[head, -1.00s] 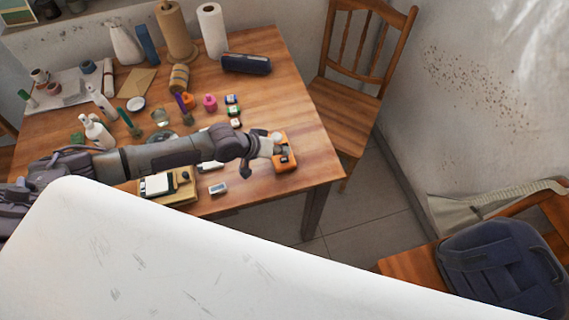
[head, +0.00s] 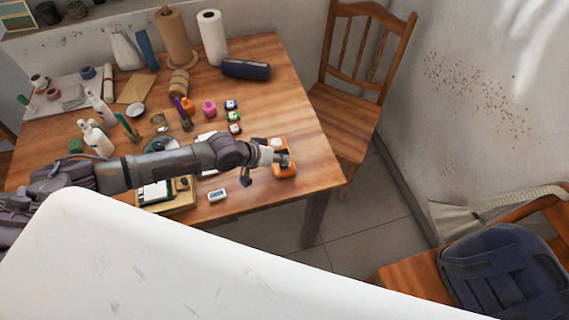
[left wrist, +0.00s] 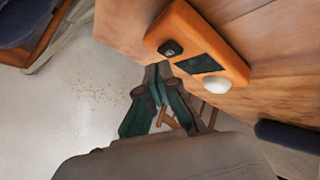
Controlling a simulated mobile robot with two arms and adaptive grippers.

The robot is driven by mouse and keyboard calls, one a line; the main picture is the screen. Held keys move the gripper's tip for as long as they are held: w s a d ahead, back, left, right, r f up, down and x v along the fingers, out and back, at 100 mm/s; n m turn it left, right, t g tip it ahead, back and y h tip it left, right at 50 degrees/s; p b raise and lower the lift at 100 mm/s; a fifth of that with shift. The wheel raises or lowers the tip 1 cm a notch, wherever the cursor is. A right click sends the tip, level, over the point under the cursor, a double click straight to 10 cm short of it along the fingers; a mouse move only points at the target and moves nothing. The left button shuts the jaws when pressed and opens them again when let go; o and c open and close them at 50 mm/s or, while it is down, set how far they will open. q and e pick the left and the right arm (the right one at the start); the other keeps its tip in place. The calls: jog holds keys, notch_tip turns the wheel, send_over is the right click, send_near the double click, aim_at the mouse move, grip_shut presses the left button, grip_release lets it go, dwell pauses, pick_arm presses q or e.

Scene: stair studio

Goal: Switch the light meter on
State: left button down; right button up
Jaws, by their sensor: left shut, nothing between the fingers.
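The light meter is an orange box (left wrist: 212,39) with a white dome (left wrist: 217,85), a dark display (left wrist: 196,64) and a small black switch (left wrist: 171,48). In the head view the meter (head: 288,171) lies near the table's right front corner, partly hidden by my gripper. My left gripper (head: 285,160) is shut and empty, reaching over the meter from the left. In the left wrist view its fingertips (left wrist: 158,70) show close beside the meter's switch end. I cannot tell whether they touch it. My right gripper is not in view.
A small white device with a grey display (head: 217,195) lies left of the meter, near the table's (head: 295,105) front edge. A wooden chair (head: 345,120) stands at the table's right side. The tabletop behind the meter is clear.

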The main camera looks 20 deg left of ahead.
aim_at(282, 166)
pick_arm(q)
jog(key=shift+f, duration=0.1)
dwell(0.5)
jog(key=shift+f, duration=0.35)
jog(key=shift+f+b, duration=0.15)
jog(key=shift+b, duration=0.2)
jog(key=shift+r+p, duration=0.6)
jog(key=shift+p, duration=0.05)
notch_tip(282, 166, up, 6)
jog(key=p, duration=0.5)
jog(key=shift+p, duration=0.4)
